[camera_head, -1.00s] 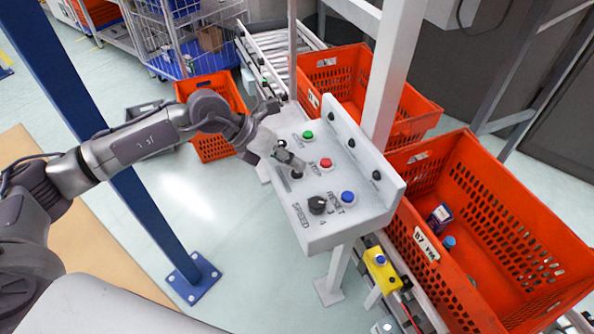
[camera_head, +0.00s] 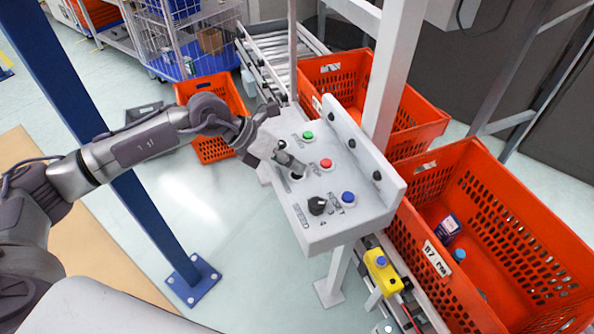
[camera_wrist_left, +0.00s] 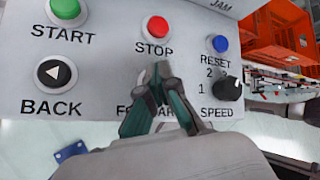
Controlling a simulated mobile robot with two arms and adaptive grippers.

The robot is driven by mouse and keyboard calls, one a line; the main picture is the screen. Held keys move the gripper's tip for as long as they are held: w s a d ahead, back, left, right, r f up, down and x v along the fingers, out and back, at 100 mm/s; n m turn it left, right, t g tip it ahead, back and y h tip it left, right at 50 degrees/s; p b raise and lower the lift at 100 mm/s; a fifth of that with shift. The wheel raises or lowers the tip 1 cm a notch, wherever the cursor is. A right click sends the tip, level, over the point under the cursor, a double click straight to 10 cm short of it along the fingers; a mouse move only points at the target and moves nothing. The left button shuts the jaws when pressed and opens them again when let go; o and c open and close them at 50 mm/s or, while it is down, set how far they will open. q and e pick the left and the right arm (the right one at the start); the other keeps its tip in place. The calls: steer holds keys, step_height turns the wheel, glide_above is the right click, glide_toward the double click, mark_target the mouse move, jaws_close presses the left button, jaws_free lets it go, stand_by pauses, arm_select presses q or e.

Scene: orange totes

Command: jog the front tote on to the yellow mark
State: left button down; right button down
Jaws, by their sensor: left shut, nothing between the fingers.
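The front tote (camera_head: 480,170) is the large orange one at the right of the head view, on the conveyor, with a white label and a few small items inside. A yellow box with a blue button (camera_head: 382,272) is on the conveyor edge beside it; I cannot make out a separate yellow mark. The grey control panel (camera_head: 335,225) stands in front. My left gripper (camera_head: 296,168) is shut and empty, its tips at the FORWARD button. In the left wrist view the gripper (camera_wrist_left: 160,78) hides that button and part of its label; whether it is pressed cannot be told.
A second orange tote (camera_head: 425,122) stands behind the front one on the line. The panel carries a green button (camera_head: 307,135), a red button (camera_head: 326,163), a blue button (camera_head: 348,197) and a black knob (camera_head: 317,205). A blue post (camera_head: 150,205) stands left.

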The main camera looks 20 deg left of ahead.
mark_target(295, 174)
arm_select(q)
steer(key=shift+r+p, duration=0.5)
steer(key=shift+r, duration=0.35)
steer(key=shift+r+p, duration=1.55)
steer(key=shift+r, duration=1)
steer(key=shift+d, duration=0.1)
